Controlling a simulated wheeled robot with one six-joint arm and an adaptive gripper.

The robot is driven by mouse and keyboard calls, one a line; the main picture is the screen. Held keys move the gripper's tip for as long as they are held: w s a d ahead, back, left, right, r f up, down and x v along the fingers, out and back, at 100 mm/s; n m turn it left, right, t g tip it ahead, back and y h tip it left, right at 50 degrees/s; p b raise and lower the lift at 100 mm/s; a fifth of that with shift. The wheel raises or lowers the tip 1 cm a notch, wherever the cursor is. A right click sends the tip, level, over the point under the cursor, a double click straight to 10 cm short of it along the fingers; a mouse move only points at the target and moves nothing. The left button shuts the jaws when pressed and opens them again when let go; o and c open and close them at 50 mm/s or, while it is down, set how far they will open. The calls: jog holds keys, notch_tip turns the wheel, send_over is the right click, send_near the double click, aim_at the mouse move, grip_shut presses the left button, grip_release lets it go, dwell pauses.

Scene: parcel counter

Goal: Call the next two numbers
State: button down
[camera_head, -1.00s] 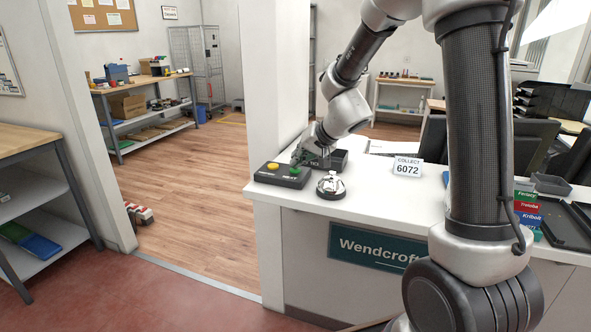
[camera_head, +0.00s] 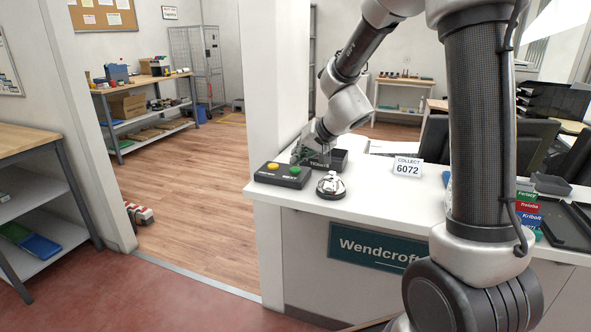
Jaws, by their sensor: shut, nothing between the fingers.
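A dark button box (camera_head: 283,180) lies on the left end of the white counter. It has a yellow button (camera_head: 273,166) on the left and a green button (camera_head: 295,170) on the right, with a label by the green one that seems to read NEXT.
A silver desk bell (camera_head: 330,185) stands right of the button box. A dark tray (camera_head: 339,160) sits behind, close to my gripper. Coloured name cards (camera_head: 527,210) and a black tray (camera_head: 566,227) are at the right. The counter between bell and sign is clear.

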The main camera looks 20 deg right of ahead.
aim_at(298, 168)
jog(key=shift+r, duration=0.1)
jog(key=shift+r, duration=2.9)
jog(key=shift+f, duration=3.05)
